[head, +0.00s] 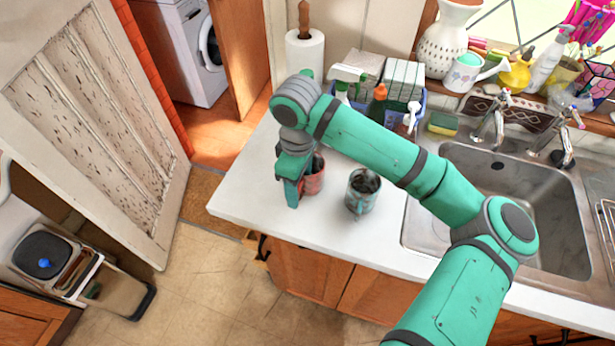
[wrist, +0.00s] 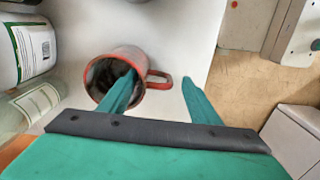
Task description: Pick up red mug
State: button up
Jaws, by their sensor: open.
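The red mug (head: 316,181) stands on the white counter near its left end, partly hidden behind my gripper in the head view. In the wrist view the red mug (wrist: 131,55) shows its open top and dark inside, with its handle (wrist: 164,77) to the right. My gripper (head: 293,200) points down at the mug. In the wrist view my gripper (wrist: 159,77) is open. One finger overlaps the mug's opening and the other is right of the handle, so the handle shows between them. I cannot tell whether either finger touches the mug.
A teal and brown mug (head: 362,192) stands close to the right on the counter (head: 255,190). Behind are a paper towel roll (head: 304,50), spray bottles and a blue caddy. The sink (head: 530,210) is at the right. The counter's left corner is clear.

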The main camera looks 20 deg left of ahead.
jog(key=shift+w+f, duration=0.1)
jog(key=shift+f, duration=0.95)
jog(key=shift+d, duration=0.1)
grip_shut()
jog(key=shift+r, duration=0.25)
jog(key=shift+r, duration=1.5)
jog(key=s+r, duration=0.9)
jog(key=s, duration=0.5)
jog(key=shift+a+r, duration=0.25)
